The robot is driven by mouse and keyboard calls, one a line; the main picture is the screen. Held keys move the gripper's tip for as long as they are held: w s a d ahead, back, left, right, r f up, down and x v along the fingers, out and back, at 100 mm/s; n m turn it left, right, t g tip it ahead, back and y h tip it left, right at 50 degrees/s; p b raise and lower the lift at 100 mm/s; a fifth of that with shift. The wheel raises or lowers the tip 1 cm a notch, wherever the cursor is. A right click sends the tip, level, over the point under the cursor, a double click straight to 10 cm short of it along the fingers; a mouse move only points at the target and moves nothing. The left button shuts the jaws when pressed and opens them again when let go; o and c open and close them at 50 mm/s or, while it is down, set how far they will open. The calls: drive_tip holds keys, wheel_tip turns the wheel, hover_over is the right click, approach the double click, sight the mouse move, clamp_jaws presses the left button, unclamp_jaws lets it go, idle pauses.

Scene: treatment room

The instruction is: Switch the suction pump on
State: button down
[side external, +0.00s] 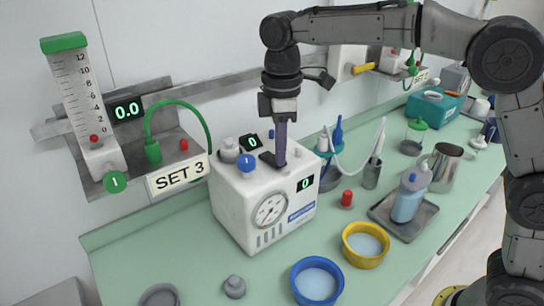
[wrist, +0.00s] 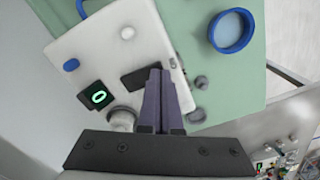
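The white suction pump (side external: 234,207) stands on the green counter, with a round gauge (side external: 269,210) on its front. A dark rocker switch (side external: 267,158) lies on its top; it also shows in the wrist view (wrist: 138,79). My gripper (side external: 281,164) points straight down over the pump top, its purple-grey fingers together and empty. The fingertips (wrist: 156,70) are at one end of the switch and hide part of it; I cannot tell whether they touch it. The top display (side external: 253,142) and the front display (side external: 305,183) both read a green 0.
A blue knob (side external: 246,163) and a grey knob (side external: 229,150) sit beside the switch. A flowmeter (side external: 77,95) is on the wall rail.

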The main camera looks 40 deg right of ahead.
drive_tip(key=shift+f, duration=0.2)
drive_tip(key=shift+r, duration=3.55)
